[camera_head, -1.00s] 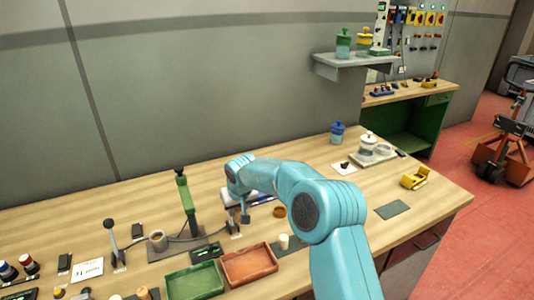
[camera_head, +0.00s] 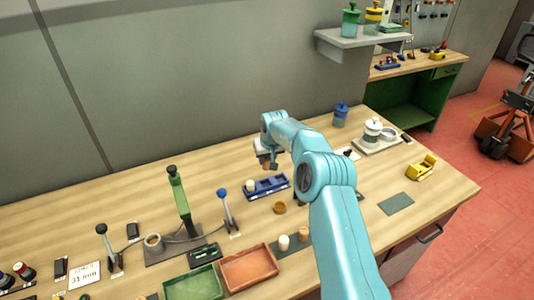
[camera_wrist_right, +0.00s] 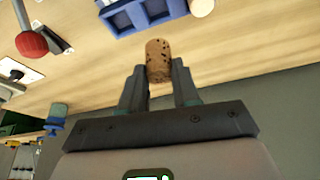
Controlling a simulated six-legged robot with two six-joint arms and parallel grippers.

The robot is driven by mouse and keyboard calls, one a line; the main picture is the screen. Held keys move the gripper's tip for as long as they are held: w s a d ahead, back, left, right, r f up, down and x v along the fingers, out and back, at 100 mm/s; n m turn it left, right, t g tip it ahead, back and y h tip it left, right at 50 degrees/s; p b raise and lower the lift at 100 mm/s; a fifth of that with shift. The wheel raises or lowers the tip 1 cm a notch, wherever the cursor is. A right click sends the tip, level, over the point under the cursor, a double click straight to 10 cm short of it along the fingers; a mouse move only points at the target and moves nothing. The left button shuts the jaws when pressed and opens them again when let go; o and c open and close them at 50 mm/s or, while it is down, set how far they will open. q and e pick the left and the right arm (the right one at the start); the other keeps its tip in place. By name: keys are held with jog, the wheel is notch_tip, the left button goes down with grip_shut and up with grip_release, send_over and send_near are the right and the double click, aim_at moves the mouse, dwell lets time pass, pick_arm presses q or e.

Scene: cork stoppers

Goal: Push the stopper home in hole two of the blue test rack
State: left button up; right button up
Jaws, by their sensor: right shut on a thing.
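The blue test rack (camera_head: 272,187) lies on the bench, left of my right arm. A pale stopper (camera_head: 249,186) stands at its left end and also shows in the right wrist view (camera_wrist_right: 201,6). My right gripper (camera_head: 268,164) is behind the rack and above the bench. In the right wrist view, my right gripper (camera_wrist_right: 158,76) is shut on a speckled brown cork stopper (camera_wrist_right: 158,52). The cork is apart from the rack (camera_wrist_right: 150,12) in that picture. I cannot tell which hole is number two. My left gripper is out of view.
Green (camera_head: 195,285) and orange (camera_head: 249,267) trays lie nearer.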

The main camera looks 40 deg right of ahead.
aim_at(266, 169)
jog(key=shift+a+f, duration=0.35)
jog(key=shift+f, duration=0.05)
jog(key=shift+s+f+b, duration=0.1)
jog(key=shift+f+b, duration=0.2)
jog(key=shift+b, duration=0.2)
notch_tip(266, 169, down, 3)
jog(key=shift+d+r+b, duration=0.1)
jog(key=shift+r+b, duration=0.05)
jog(key=shift+b, duration=0.5)
jog(key=shift+f+b, duration=0.35)
jog(key=shift+f, duration=0.75)
jog(key=shift+b, duration=0.3)
